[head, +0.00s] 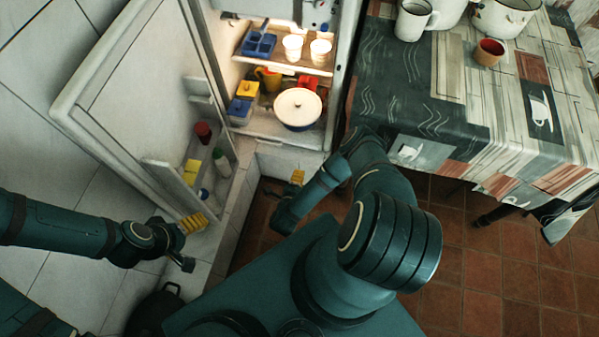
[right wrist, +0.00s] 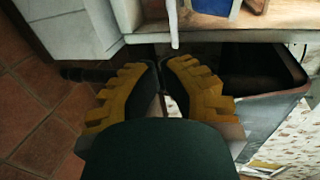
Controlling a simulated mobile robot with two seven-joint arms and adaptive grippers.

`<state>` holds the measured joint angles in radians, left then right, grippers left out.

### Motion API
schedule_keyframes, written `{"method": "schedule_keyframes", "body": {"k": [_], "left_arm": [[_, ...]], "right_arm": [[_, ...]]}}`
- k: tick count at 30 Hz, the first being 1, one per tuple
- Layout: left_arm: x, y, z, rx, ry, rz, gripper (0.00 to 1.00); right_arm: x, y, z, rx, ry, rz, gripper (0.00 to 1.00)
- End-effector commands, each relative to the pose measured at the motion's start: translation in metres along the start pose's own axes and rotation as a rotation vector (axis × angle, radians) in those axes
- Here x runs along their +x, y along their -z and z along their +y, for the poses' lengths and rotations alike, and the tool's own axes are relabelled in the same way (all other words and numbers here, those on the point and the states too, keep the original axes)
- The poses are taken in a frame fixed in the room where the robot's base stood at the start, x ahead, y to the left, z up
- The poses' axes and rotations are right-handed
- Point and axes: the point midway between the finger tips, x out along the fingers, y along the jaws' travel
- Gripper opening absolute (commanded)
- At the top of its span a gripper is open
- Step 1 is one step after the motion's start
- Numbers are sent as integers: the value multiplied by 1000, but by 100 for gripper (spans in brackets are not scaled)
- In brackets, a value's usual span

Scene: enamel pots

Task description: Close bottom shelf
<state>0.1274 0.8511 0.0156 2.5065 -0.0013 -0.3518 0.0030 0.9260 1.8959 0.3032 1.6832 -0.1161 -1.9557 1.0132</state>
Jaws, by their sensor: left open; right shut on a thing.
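The fridge (head: 342,75) stands open, with its door (head: 130,90) swung out to the left. The bottom shelf, a pale bin (head: 285,158) low in the fridge, lies below the lit shelves. In the right wrist view its dark inside (right wrist: 245,70) and grey wall (right wrist: 270,118) show. My right gripper (head: 296,182) is low in front of it; its yellow fingers (right wrist: 160,85) are nearly together on a thin part at the bin's edge, largely hidden between them. My left gripper (head: 190,243) is open and empty beside the door's lower edge.
A white lidded pot (head: 298,108), a blue box (head: 239,108) and cups (head: 293,48) stand on the fridge shelves. Bottles (head: 221,162) sit in the door rack. A table (head: 440,110) with enamelware is at right.

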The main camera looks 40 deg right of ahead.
Motion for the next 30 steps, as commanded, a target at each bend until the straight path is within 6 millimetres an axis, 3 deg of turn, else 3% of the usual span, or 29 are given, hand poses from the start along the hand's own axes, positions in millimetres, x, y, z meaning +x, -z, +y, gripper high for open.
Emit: {"method": "schedule_keyframes", "body": {"k": [9,15,21,30], "left_arm": [[18,2,-7,1,0,9,87],[26,3,-10,2,1,13,87],[29,4,-11,2,1,15,87],[29,4,-11,2,1,16,87]], "right_arm": [[65,1,2,-3,3,1,0],[97,0,-5,-2,2,0,0],[113,0,-10,-3,-1,-1,0],[116,0,-12,-3,-2,-2,0]]}}
